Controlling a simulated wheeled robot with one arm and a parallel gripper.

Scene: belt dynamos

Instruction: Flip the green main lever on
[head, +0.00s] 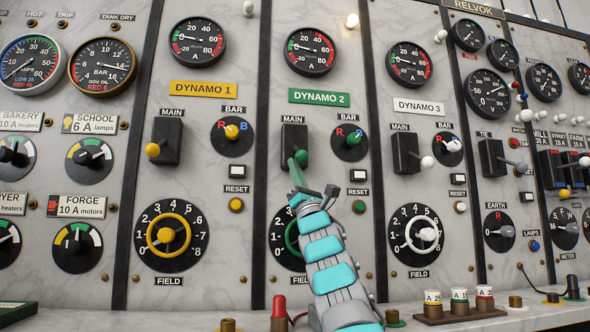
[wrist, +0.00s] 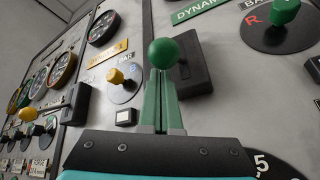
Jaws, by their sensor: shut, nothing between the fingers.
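The green main lever ends in a round green knob (head: 301,157) at the lower part of its black MAIN switch block (head: 294,137), under the green DYNAMO 2 plate (head: 319,97). The knob points downward and outward. My gripper (head: 294,172) is shut, its green fingers reaching up to the knob from below. In the wrist view the knob (wrist: 163,53) sits just beyond the tips of my gripper (wrist: 161,76), and the black block (wrist: 190,65) is behind it. I cannot tell whether the tips touch the knob. The lever's shaft is mostly hidden.
The yellow main lever (head: 152,150) is to the left and the white main lever (head: 427,162) to the right. The green BAR knob (head: 354,138) is close on the right. My arm partly covers the green field wheel (head: 291,237). A shelf with fuses (head: 459,303) runs below.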

